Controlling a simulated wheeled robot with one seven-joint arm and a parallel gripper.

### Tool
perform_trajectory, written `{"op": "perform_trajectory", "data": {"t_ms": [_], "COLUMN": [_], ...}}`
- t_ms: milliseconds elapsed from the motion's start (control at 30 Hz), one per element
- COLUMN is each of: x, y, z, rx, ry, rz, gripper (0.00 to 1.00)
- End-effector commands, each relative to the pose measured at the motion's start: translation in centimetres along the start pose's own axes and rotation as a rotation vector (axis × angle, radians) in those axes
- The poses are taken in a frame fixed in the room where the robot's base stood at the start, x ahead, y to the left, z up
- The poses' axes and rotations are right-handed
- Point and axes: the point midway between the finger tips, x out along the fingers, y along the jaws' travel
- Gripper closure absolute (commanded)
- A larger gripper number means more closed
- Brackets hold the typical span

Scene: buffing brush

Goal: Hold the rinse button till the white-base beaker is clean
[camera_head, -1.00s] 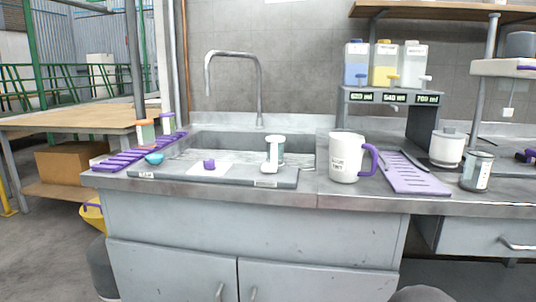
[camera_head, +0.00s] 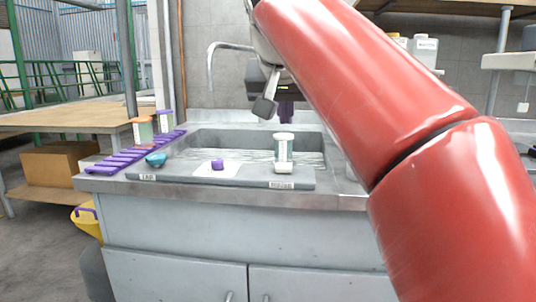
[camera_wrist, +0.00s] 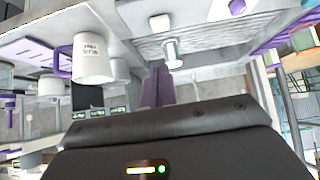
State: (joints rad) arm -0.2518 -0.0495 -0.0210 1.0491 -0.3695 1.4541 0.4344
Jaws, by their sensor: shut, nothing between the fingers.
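The white-base beaker (camera_head: 284,151) stands at the sink on the right, its white end upward; it also shows in the wrist view (camera_wrist: 172,52). I cannot make out its residue. A white button (camera_head: 284,168) sits just in front of it, above a label that seems to read rinse; the button shows in the wrist view (camera_wrist: 160,22) too. My gripper (camera_head: 286,112) hangs above the back of the sink, its purple fingers (camera_wrist: 158,86) shut and empty. It is apart from both beaker and button.
A purple knob (camera_head: 217,164) is on a white pad left of the button. A white mug (camera_wrist: 92,60) stands beside the sink.

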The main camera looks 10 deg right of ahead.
Motion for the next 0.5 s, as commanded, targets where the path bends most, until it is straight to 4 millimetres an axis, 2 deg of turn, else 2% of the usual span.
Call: {"op": "perform_trajectory", "data": {"t_ms": [133, 500], "x": [-0.35, -0.29], "y": [-0.3, -0.29], "z": [-0.78, -0.82], "rx": [0.018, 0.02], "ry": [0.012, 0.013], "rz": [0.004, 0.005], "gripper": [1.0, 1.0]}}
